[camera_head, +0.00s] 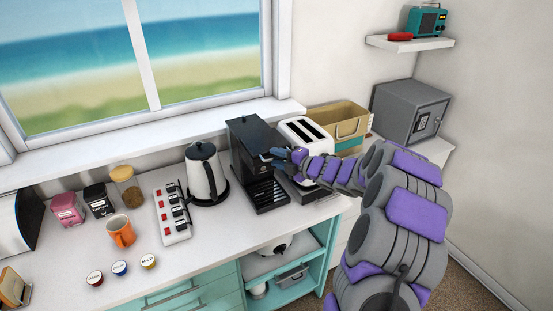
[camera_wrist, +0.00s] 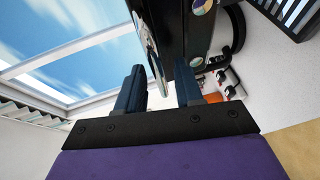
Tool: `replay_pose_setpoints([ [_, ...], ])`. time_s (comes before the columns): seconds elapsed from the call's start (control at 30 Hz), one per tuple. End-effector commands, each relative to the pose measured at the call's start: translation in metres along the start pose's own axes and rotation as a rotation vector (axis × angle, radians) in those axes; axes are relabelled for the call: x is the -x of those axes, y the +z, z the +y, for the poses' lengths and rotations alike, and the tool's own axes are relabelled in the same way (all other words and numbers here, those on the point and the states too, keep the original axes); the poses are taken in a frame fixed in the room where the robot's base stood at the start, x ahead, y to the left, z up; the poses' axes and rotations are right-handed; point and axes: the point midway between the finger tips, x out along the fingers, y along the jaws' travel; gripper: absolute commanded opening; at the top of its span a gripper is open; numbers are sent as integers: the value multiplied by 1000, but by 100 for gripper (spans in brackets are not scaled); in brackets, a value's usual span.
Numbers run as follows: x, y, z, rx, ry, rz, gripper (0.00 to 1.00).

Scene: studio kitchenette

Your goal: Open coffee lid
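The black coffee machine (camera_head: 246,168) stands on the counter below the window, between the kettle and the toaster. Its dark lid (camera_head: 250,127) forms the top; it looks down, though its exact angle is hard to tell. My gripper (camera_head: 270,157) is at the machine's upper front right side. In the wrist view the two dark blue fingers of my gripper (camera_wrist: 160,88) are apart. A shiny silvery edge of the machine (camera_wrist: 149,50) shows between them, with gaps visible beside it. I cannot tell whether either finger touches it.
A black-and-white kettle (camera_head: 202,173) stands left of the machine. A white toaster (camera_head: 306,135) is close on the right, beside my arm. A power strip (camera_head: 173,213), an orange mug (camera_head: 121,231) and several coffee pods (camera_head: 120,268) are further left.

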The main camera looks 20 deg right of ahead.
Motion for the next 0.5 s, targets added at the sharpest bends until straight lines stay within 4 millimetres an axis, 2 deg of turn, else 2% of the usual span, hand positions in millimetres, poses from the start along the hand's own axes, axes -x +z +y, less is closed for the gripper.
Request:
replay_pose_setpoints([
  [0.13,-7,0,-1,-1,0,0,36],
  [0.4,-8,0,-1,-1,-1,-1,36],
  [0.5,-9,-1,0,0,-1,-1,28],
])
